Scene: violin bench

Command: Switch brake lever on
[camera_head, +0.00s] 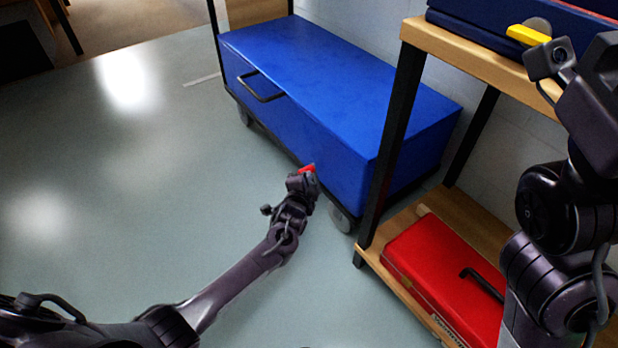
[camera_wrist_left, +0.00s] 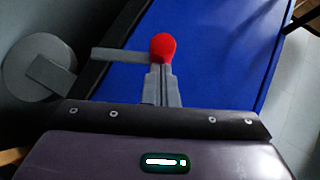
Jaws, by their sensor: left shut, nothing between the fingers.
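The brake lever is a flat grey bar with a round red knob (camera_wrist_left: 162,46) at its end, in the left wrist view. The bar points left from the knob, beside the trolley's caster wheel (camera_wrist_left: 38,66). My left gripper (camera_wrist_left: 160,86) is shut and empty, its fingertips right at the knob; I cannot tell if they touch it. In the head view my left gripper (camera_head: 303,182) is low beside the blue trolley (camera_head: 318,75), and the red knob (camera_head: 307,169) shows just past its tip. The rest of the lever is hidden there. My right gripper's fingers are out of view.
A wooden shelf unit (camera_head: 470,55) stands at the right, with a red toolbox (camera_head: 440,275) on its lower board. A yellow object (camera_head: 528,35) is at the upper board. The grey floor (camera_head: 110,190) left of the trolley is clear.

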